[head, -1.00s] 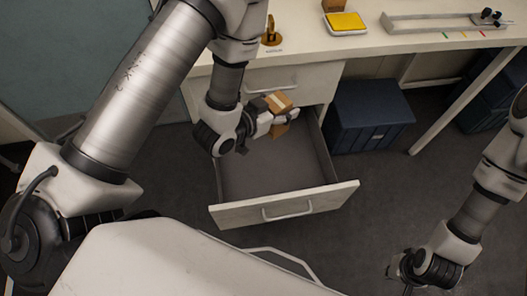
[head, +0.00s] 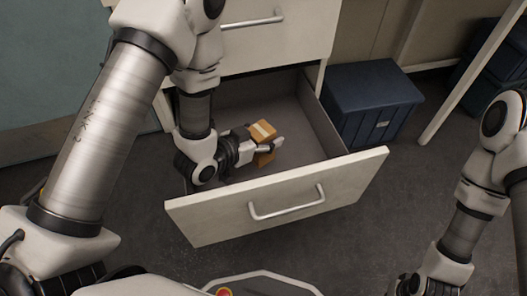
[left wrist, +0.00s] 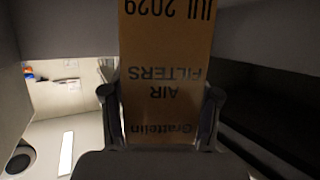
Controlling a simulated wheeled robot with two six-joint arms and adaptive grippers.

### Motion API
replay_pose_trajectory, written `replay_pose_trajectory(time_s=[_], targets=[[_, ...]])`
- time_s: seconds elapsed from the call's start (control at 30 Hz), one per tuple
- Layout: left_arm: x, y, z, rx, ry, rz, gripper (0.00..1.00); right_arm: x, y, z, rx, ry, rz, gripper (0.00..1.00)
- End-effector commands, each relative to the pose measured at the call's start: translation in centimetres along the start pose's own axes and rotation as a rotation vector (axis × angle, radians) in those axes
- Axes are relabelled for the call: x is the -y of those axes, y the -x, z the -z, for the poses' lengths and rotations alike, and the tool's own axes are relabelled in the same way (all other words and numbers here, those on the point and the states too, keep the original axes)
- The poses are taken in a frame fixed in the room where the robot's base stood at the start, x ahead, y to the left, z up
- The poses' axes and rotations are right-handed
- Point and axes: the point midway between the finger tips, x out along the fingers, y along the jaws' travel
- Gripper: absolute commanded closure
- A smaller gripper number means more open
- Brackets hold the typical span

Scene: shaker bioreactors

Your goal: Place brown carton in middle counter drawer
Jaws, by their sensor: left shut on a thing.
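The brown carton (head: 262,132) is held by my left gripper (head: 268,147), which is shut on it. It is within the outline of the open counter drawer (head: 290,190), near the drawer's middle. Whether it touches the drawer floor cannot be told. In the left wrist view the carton (left wrist: 165,75) stands between the fingers, with upside-down print reading "AIR FILTERS" and "JUL 2029". My right gripper (head: 400,287) barely shows at the bottom edge, and its fingers cannot be made out.
A closed drawer (head: 262,35) with a bar handle sits above the open one. A dark blue lidded bin (head: 370,100) stands on the floor just right of the open drawer. A table leg (head: 465,85) slants at the right. Grey floor is free in front.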

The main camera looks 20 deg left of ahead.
Motion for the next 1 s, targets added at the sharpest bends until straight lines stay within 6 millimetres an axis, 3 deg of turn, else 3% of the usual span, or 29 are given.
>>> replay_pose_trajectory(time_s=[0.2, 0.57, 0.6, 0.67, 1.0], targets=[[0.0, -1.4, -3.5, 0.0, 0.0, 0.0, 0.81, 0.0, -1.8, 0.0, 0.0, 0.0, 0.0, 1.0], [0.0, -1.6, -3.9, -0.001, 0.0, 0.001, 0.81, 0.0, -1.9, 0.0, 0.0, 0.0, 0.0, 1.0], [0.0, -1.6, -3.9, -0.001, -0.001, 0.001, 0.31, 0.0, -1.8, 0.0, 0.0, 0.0, 0.0, 1.0], [0.0, -1.6, -3.8, -0.001, -0.001, 0.001, 0.13, 0.0, -1.8, 0.0, 0.0, 0.0, 0.0, 1.0], [0.0, -1.5, -3.6, -0.002, -0.001, 0.001, 0.13, 0.0, -1.6, 0.0, 0.0, 0.0, 0.0, 1.0]])
